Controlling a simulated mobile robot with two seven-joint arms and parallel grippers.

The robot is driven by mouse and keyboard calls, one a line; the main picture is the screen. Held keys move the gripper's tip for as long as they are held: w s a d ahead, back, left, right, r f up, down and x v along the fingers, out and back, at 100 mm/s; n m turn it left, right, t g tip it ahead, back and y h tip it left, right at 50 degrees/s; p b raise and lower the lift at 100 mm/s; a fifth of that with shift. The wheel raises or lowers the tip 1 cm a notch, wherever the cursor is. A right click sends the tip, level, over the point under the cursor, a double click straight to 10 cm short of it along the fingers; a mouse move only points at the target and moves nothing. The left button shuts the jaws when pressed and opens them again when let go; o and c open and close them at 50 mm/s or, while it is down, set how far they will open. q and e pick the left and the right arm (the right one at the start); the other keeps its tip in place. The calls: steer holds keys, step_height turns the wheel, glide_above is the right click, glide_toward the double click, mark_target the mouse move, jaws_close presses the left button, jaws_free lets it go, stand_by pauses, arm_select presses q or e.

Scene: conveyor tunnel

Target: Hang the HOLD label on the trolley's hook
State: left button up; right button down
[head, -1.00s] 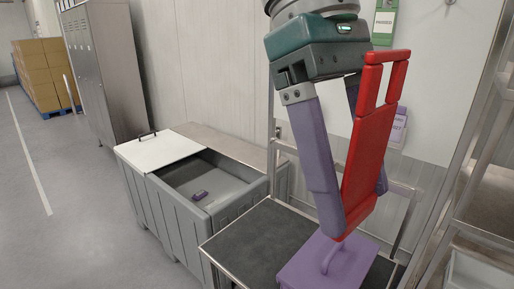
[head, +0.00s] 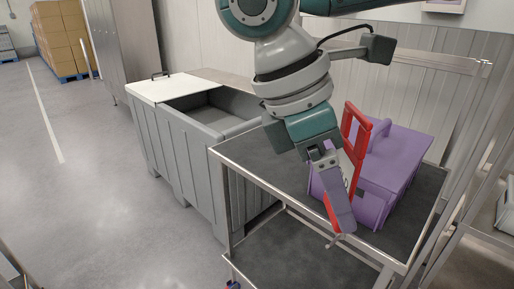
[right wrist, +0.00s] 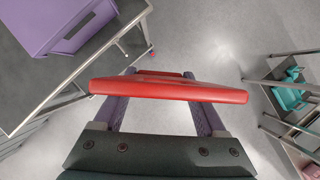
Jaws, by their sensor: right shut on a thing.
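My right gripper (head: 340,205) is shut on the red HOLD label (head: 359,143), a flat plate with a slotted top. The label is tilted, partly hidden by the purple fingers, and appears at the near edge of the trolley (head: 262,182). In the right wrist view the label (right wrist: 170,90) lies edge-on across both fingers (right wrist: 160,112), beside the trolley rail (right wrist: 62,84). A small metal piece, perhaps the hook (head: 334,241), projects at the trolley's near edge, just below the fingertips. I cannot tell whether the label touches it. My left gripper is not in view.
A purple box (head: 398,165) with a handle stands on the trolley's dark top, close beside the label. A grey bin (head: 190,150) with a white lid stands behind to the left. Metal shelving (head: 480,215) is at the right. The floor at left is clear.

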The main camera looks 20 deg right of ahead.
steer(key=w+d+f+n+t+b, duration=0.2)
steer(key=f+n+b, duration=0.2)
steer(key=f+b, duration=0.9)
steer(key=w+d+f+n+t+b, duration=0.1)
steer(key=f+n+b, duration=0.3)
steer(key=f+b, duration=0.8)
step_height(320, 180, down, 5)
steer(key=shift+w+d+f+n+t+b, duration=0.1)
steer(key=shift+w+d+n+t+b, duration=0.35)
steer(key=shift+w, duration=0.4)
steer(key=shift+p, duration=0.3)
steer(key=shift+d+p, duration=0.15)
steer(key=shift+p, duration=0.25)
steer(key=shift+w+d, duration=0.1)
